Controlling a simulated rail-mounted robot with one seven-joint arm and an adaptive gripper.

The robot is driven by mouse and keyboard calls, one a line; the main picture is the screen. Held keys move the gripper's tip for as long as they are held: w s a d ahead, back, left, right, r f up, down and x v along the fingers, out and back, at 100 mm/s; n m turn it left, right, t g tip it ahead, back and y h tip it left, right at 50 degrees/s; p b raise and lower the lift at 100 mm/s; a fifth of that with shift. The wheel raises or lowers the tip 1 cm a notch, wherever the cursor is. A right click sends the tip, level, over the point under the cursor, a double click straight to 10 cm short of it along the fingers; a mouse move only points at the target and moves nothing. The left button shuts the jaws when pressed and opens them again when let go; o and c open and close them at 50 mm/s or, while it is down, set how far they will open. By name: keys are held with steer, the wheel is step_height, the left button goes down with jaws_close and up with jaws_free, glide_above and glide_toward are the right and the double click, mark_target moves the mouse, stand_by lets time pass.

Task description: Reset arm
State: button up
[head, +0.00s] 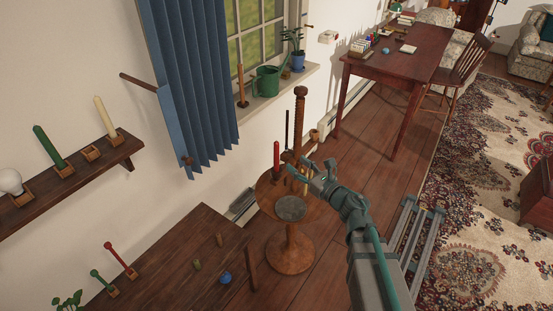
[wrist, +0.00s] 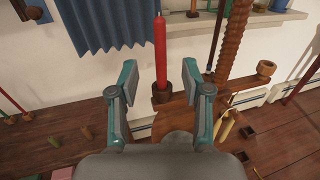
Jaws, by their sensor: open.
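My gripper (head: 312,174) is in the head view, held over a round wooden stand (head: 266,196) with a twisted post. Its two fingers are spread wide apart with nothing between them; they also show in the wrist view (wrist: 163,85). A red candle (wrist: 160,50) stands upright in a dark holder beyond the fingertips, apart from them. The same red candle shows in the head view (head: 276,158), left of my gripper. A grey round disc (head: 291,208) lies on the stand below my gripper.
A wooden table (head: 185,255) at lower left bears a blue ball (head: 225,278) and small pegs. A wall shelf (head: 100,158) holds candles and a bulb. A blue curtain (head: 190,80) hangs by the window.

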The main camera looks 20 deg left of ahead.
steer(key=shift+s+d, duration=0.25)
steer(key=shift+d, duration=0.15)
steer(key=w+d+f+m+t+h, duration=0.5)
steer(key=w+d+m+h, duration=0.4)
steer(key=m, duration=0.9)
steer(key=s+d+f+m+g+h, duration=0.2)
steer(key=s+d+f+m+h, duration=0.15)
steer(key=d+f+m, duration=0.45)
steer(key=s+d+f+m+g+h, duration=0.2)
steer(key=s+d+f+m+h, duration=0.15)
steer(key=d+f+m, duration=0.45)
steer(key=s+d+f+m+g+h, duration=0.1)
steer(key=s+d+f+m+g, duration=0.25)
steer(key=s+f, duration=0.45)
steer(key=s+d+f+m+g+h, duration=0.15)
steer(key=s+f+m+g, duration=0.25)
steer(key=s+f, duration=0.4)
steer(key=s+d+f+m+g+y, duration=0.1)
steer(key=s+f+m+g, duration=0.2)
steer(key=s, duration=1)
steer(key=s+d+f+m+g+y, duration=0.1)
steer(key=s+f+g, duration=0.5)
steer(key=s, duration=0.8)
steer(key=shift+s+m+y, duration=0.15)
steer(key=shift+m+y, duration=0.4)
steer(key=shift+m, duration=0.6)
